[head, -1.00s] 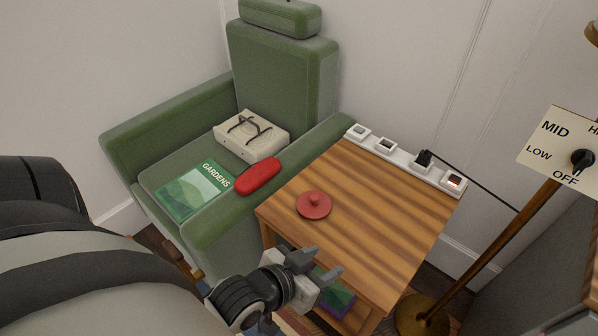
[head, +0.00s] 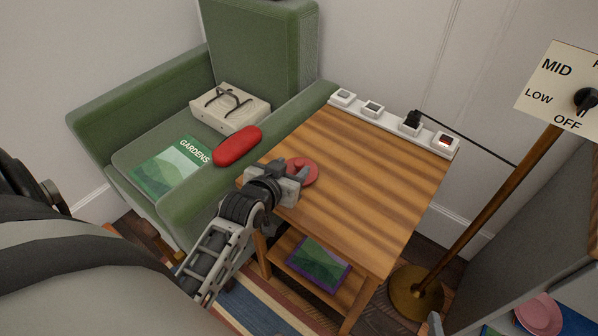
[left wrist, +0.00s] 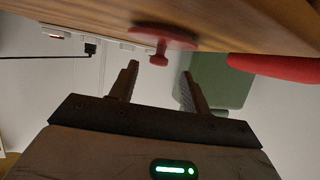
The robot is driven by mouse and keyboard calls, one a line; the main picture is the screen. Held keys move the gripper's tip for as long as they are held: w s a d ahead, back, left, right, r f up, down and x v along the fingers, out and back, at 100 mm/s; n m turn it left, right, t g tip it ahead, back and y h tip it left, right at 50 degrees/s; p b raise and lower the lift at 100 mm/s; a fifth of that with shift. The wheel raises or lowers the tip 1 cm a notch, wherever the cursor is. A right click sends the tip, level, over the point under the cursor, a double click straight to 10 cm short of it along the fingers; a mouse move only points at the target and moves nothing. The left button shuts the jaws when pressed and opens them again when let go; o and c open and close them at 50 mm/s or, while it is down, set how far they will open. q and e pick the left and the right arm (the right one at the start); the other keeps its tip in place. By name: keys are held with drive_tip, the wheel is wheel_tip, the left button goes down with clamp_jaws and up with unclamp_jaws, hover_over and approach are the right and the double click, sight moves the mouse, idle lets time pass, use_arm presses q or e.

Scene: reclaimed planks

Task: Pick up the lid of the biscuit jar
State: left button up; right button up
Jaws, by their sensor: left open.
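The lid of the biscuit jar (head: 306,172) is a round red disc with a small knob, lying flat on the wooden side table (head: 372,190). My left gripper (head: 290,172) is open and empty at the lid's near-left side, partly covering it in the head view. In the left wrist view, which looks upside down, the lid (left wrist: 165,35) has its knob just beyond and roughly between the open fingertips (left wrist: 160,70). I cannot tell whether the fingers touch it. No jar body shows.
A white power strip (head: 390,123) runs along the table's back edge. A green armchair (head: 262,50) on the left holds a red case (head: 238,146), a magazine (head: 168,168) and a cream box with glasses (head: 230,108). A lamp pole (head: 480,220) stands right. The table's middle is clear.

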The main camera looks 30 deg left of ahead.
sight(298, 163)
use_arm(q)
drive_tip(key=b+x, duration=0.1)
drive_tip(key=x, duration=0.3)
drive_tip(key=shift+d+f, duration=0.1)
drive_tip(key=shift+f, duration=0.05)
drive_tip(key=shift+w+f, duration=0.1)
drive_tip(key=shift+w, duration=0.25)
clamp_jaws()
